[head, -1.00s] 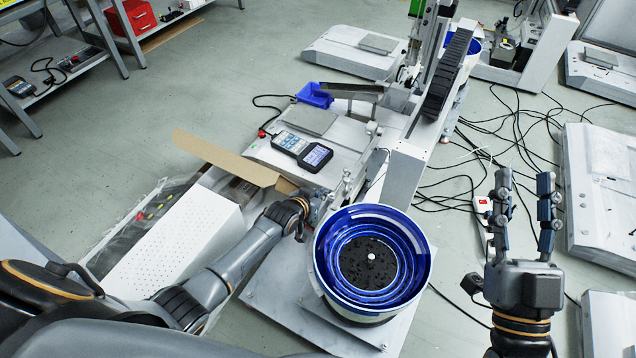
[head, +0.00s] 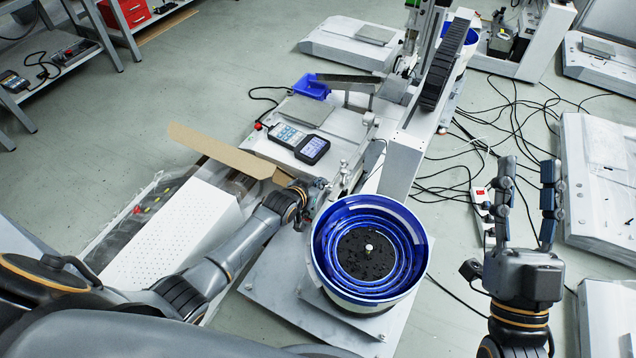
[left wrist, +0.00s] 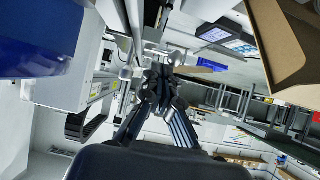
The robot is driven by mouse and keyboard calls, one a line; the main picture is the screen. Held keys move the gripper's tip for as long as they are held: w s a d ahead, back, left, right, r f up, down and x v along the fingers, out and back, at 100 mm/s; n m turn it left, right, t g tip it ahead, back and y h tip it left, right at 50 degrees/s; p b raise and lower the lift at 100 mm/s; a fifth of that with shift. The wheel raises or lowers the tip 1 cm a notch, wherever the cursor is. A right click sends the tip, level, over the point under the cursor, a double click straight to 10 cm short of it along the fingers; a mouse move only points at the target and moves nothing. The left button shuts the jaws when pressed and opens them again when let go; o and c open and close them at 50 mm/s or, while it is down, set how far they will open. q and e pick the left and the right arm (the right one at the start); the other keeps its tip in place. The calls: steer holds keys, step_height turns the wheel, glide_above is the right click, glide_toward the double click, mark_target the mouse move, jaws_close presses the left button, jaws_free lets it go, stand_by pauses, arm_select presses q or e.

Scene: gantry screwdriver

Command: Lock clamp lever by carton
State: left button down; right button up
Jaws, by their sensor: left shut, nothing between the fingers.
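The carton (head: 225,152) is a brown open box at the left of the machine, with one flap sticking out. Its brown cardboard also fills the upper right of the left wrist view (left wrist: 285,50). My left gripper (head: 322,184) is low between the carton and the blue bowl, beside small metal clamp parts (head: 342,172). In the left wrist view its fingers (left wrist: 163,76) are together and empty. A pale round knob (left wrist: 177,58) shows just beyond the fingertips; I cannot tell whether they touch. The lever's exact position is unclear. My right gripper (head: 527,185) is open and empty at the right.
The blue-lined bowl feeder (head: 415,235) stands right of my left gripper. A handheld controller (head: 298,142) lies on the machine top behind it. A white perforated box (head: 160,245) is beneath my left arm. Black cables (head: 475,150) cover the floor at right.

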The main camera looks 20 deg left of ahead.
arm_select(q)
steer(key=shift+w+a, duration=0.1)
steer(key=shift+w, duration=0.4)
arm_select(e)
steer(key=shift+s+r+t+y, duration=0.4)
steer(key=shift+s+r+t, duration=0.35)
steer(key=shift+r, duration=0.35)
arm_select(q)
steer(key=shift+s+r, duration=0.1)
steer(key=shift+s, duration=0.25)
steer(key=v, duration=1.1)
steer(key=shift+r, duration=0.15)
arm_select(e)
steer(key=shift+f, duration=0.1)
